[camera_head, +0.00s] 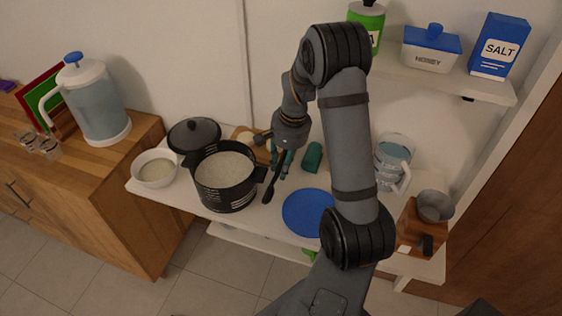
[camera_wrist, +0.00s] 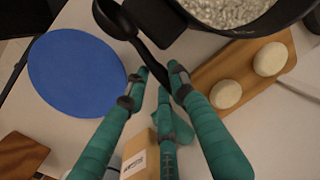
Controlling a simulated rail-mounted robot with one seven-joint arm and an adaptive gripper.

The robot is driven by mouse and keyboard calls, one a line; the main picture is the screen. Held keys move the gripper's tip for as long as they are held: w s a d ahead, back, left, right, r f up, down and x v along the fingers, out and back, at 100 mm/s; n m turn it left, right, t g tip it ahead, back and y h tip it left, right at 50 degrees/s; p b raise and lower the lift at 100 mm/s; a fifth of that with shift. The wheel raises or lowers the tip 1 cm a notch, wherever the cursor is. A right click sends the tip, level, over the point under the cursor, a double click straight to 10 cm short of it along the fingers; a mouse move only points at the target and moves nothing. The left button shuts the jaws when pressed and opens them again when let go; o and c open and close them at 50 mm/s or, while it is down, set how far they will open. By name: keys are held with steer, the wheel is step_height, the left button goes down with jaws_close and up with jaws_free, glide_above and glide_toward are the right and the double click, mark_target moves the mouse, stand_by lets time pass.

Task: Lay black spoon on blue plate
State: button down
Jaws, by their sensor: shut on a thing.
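My gripper (camera_head: 281,164), with teal fingers, is shut on the handle of the black spoon (camera_head: 268,190). The spoon hangs tilted with its bowl low, between the black pot and the blue plate (camera_head: 306,213) in the head view. The plate lies flat and bare on the white table, partly hidden by my arm. In the wrist view the spoon (camera_wrist: 115,20) reaches up and left from my fingertips (camera_wrist: 160,85). The plate (camera_wrist: 75,72) is to the left there, apart from the spoon.
The black pot (camera_head: 226,187) with pale contents stands close left of the spoon. A white bowl (camera_head: 154,173), a dark lid (camera_head: 195,132), a green item (camera_head: 313,157), a pitcher (camera_head: 392,153) and a grinder (camera_head: 420,228) surround the area. A wooden board (camera_wrist: 285,70) carries round pale pieces.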

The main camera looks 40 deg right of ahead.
mark_target(281, 168)
steer(key=shift+w+d+p, duration=0.2)
steer(key=shift+w+d, duration=0.1)
steer(key=shift+w, duration=0.25)
steer(key=shift+w+d+p, duration=0.15)
steer(key=shift+w+d, duration=0.15)
steer(key=shift+w, duration=0.2)
step_height(281, 168, down, 4)
steer(key=shift+d+r+p, duration=0.1)
steer(key=shift+r+p, duration=0.15)
steer(key=shift+p, duration=0.25)
steer(key=shift+f, duration=0.2)
steer(key=c, duration=1.5)
jaws_free()
steer(key=shift+o, duration=0.2)
steer(key=shift+r, duration=0.15)
